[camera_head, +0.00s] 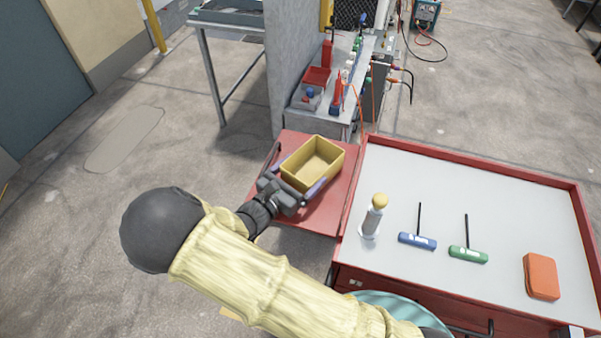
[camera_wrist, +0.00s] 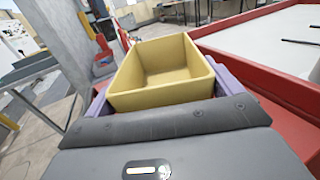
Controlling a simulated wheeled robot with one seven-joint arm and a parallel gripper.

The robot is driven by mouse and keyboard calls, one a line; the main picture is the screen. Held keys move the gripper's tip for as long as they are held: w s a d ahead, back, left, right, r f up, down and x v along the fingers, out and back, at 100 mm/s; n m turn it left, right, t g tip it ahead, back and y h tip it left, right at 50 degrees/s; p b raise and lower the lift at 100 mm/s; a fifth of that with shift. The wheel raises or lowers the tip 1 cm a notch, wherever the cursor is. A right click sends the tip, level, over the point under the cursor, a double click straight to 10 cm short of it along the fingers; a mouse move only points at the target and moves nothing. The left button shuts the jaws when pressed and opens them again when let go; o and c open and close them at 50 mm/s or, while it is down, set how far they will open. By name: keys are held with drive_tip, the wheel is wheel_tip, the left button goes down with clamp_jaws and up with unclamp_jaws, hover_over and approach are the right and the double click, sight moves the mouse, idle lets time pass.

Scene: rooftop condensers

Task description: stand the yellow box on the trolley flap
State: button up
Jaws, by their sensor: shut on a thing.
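The yellow box (camera_head: 313,161) is an open-topped bin, upright, over the red trolley flap (camera_head: 327,218) at the trolley's left side. My gripper (camera_head: 305,180) is shut on the box, with its purple fingers along the box's two sides. In the wrist view the box (camera_wrist: 160,75) sits between the purple fingers, its empty inside facing up. The box's underside is hidden, so I cannot tell whether it touches the flap. The flap also shows in the wrist view (camera_wrist: 285,122).
A cluttered bench (camera_head: 340,118) and a grey panel (camera_head: 285,65) stand behind the flap.

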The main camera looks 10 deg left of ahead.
drive_tip(key=shift+f, duration=0.15)
drive_tip(key=o, duration=0.7)
drive_tip(key=shift+o, duration=0.2)
drive_tip(key=b+v, duration=0.1)
drive_tip(key=v, duration=1.1)
